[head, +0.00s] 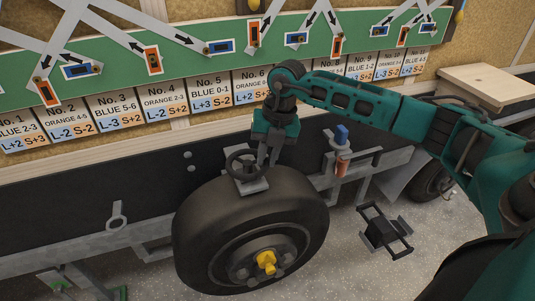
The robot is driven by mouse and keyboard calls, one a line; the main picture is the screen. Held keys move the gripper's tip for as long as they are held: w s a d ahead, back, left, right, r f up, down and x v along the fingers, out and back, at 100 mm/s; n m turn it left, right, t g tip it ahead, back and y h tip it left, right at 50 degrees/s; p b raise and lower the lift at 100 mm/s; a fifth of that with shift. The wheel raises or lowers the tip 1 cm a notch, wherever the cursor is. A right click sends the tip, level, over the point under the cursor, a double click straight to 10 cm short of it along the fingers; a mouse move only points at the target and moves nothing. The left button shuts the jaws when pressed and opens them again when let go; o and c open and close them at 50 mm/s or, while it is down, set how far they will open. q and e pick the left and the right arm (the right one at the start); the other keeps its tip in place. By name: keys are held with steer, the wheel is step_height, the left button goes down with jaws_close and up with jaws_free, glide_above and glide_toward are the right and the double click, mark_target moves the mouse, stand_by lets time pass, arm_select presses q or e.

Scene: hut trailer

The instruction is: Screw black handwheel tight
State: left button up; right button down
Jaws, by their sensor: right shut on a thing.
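The black handwheel (241,164) sits on a grey bracket (251,185) just above the large black tyre, in the middle of the head view. My right gripper (266,162) comes down from above at the handwheel's right side. It is shut on the handwheel's right rim, with its fingers pointing down. The fingers partly hide that side of the wheel. My left gripper is not in view.
The tyre (208,222) with a yellow hub cap (266,262) stands below the handwheel. A blue and orange part (342,150) is mounted on the frame to the right. A black stand (385,232) lies on the floor. Numbered cards (165,103) line the wall behind.

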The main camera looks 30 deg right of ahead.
steer(key=shift+s+r, duration=0.1)
steer(key=shift+s+a+m+p, duration=0.1)
steer(key=shift+m+p, duration=0.25)
steer(key=shift+m, duration=0.25)
steer(key=c, duration=1.4)
jaws_free()
steer(key=r, duration=0.4)
steer(key=s+d+r, duration=0.1)
steer(key=r, duration=0.3)
steer(key=d+r, duration=0.1)
steer(key=r, duration=0.3)
steer(key=shift+s+r+p, duration=0.25)
steer(key=shift+r+p, duration=0.05)
steer(key=shift+p, duration=0.05)
